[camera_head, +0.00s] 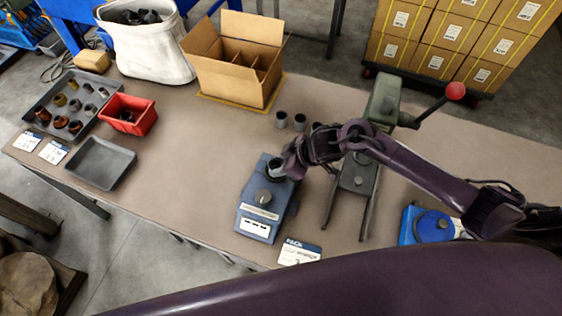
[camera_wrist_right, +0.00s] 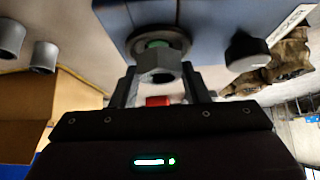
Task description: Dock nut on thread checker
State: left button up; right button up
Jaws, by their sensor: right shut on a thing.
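The thread checker is a blue box (camera_head: 247,215) with a dark round knob and white labels, standing near the table's front edge; its blue face (camera_wrist_right: 215,25) fills the top of the right wrist view. My right gripper (camera_head: 284,168) is at its upper end and is shut on a grey hex nut (camera_wrist_right: 159,65). In the right wrist view the nut sits between the two fingertips (camera_wrist_right: 160,80), in front of a round grey collar with a green centre (camera_wrist_right: 157,42). Whether the nut touches the collar, I cannot tell. My left gripper is out of view.
A green press (camera_head: 384,98) with a red-knobbed lever stands to the right, close to my right arm. A cardboard box (camera_head: 235,75), red bin (camera_head: 127,115) and empty grey tray (camera_head: 100,163) are to the left.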

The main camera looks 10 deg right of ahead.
dwell(0.7)
jog(key=shift+f, duration=0.65)
dwell(0.3)
jog(key=o, duration=0.9)
jog(key=shift+o, duration=0.2)
jog(key=p+v, duration=0.9)
jog(key=v, duration=0.2)
jog(key=shift+p, duration=0.35)
